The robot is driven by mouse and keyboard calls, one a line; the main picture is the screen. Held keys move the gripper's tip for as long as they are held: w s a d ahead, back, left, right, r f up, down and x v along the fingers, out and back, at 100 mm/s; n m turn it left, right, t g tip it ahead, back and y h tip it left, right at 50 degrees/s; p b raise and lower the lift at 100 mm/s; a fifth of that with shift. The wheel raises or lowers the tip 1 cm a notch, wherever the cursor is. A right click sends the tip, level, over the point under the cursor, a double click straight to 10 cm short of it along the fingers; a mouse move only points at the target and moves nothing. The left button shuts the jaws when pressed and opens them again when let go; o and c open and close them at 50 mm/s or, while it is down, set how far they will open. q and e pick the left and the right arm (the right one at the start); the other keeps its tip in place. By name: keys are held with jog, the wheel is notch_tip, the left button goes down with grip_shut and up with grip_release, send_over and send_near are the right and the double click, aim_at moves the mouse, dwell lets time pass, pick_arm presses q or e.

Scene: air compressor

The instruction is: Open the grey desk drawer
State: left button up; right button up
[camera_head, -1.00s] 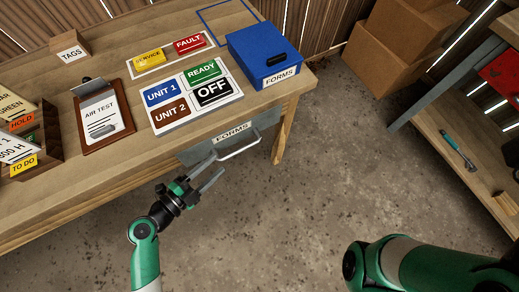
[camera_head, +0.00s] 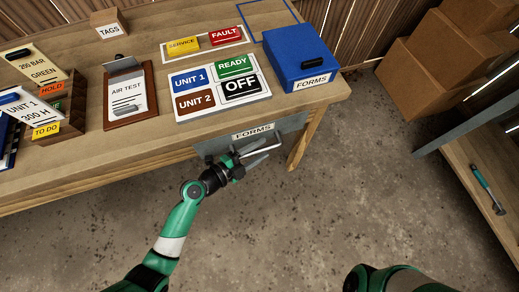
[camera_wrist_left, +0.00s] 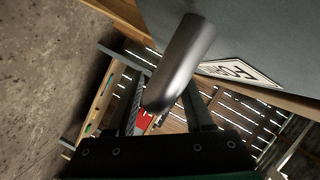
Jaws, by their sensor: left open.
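The grey drawer (camera_head: 212,146) with its FORMS label sits under the desk's front edge and looks shut. Its bar handle (camera_head: 277,141) sticks out from the front. My left gripper (camera_head: 262,152) is open at the handle, its fingers partly covering it. In the left wrist view the metal handle (camera_wrist_left: 182,60) runs in between the two open fingers (camera_wrist_left: 165,108), and the drawer front (camera_wrist_left: 240,30) with part of its label lies just beyond. Whether a finger touches the handle I cannot tell. My right gripper is out of view; only part of that arm shows.
On the desk (camera_head: 150,150) stand a blue FORMS box (camera_head: 297,60), a sign board (camera_head: 220,88) and a clipboard (camera_head: 128,95). A wooden desk leg (camera_head: 305,138) is right of the drawer. The floor (camera_head: 330,210) in front is clear.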

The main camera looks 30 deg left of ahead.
pick_arm(q)
jog(key=shift+c, duration=0.2)
grip_shut()
dwell(1.3)
